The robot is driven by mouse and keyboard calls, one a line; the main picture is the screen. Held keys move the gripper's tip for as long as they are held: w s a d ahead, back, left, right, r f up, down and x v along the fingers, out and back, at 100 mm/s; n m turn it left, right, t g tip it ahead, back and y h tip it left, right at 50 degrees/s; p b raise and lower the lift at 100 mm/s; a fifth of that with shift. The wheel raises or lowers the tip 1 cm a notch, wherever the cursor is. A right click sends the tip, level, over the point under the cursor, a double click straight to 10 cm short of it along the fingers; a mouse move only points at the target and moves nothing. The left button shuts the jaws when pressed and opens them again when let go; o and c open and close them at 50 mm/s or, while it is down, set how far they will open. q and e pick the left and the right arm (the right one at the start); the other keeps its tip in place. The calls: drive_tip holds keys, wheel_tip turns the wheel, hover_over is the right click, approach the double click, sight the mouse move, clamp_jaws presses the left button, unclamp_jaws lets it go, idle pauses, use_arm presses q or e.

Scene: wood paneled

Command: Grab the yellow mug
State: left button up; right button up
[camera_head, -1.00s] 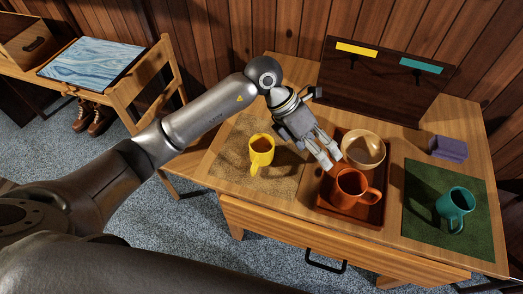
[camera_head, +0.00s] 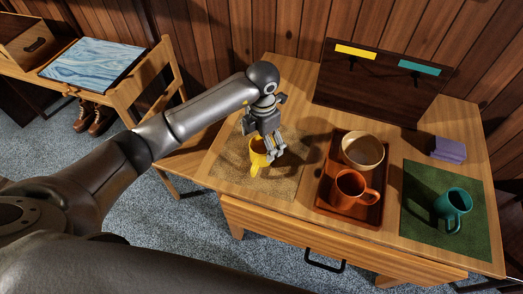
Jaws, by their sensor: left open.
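The yellow mug (camera_head: 257,165) stands upright on a tan mat at the left of the wooden table, its handle toward the front. My left gripper (camera_head: 274,155) is open, pointing down at the mug's right side. Its fingers overlap the mug's right rim in the picture and hide part of it. I cannot tell whether they touch it. My right gripper is not in view.
A brown tray (camera_head: 326,200) holds an orange mug (camera_head: 352,190) and a beige bowl (camera_head: 362,151). A teal mug (camera_head: 453,207) stands on a green mat (camera_head: 416,221). A purple block (camera_head: 448,149) and a dark rack board (camera_head: 385,92) are behind.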

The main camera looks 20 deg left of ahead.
sight(260, 145)
use_arm(q)
drive_tip(key=f, duration=0.2)
drive_tip(key=f+p, duration=0.1)
drive_tip(key=shift+s+a+f, duration=0.2)
drive_tip(key=shift+a+f, duration=0.05)
drive_tip(key=shift+f, duration=0.35)
drive_tip(key=shift+c, duration=0.4)
drive_tip(key=shift+w, duration=0.1)
drive_tip(key=c, duration=1.2)
drive_tip(key=shift+o, duration=0.2)
drive_tip(key=shift+r, duration=0.1)
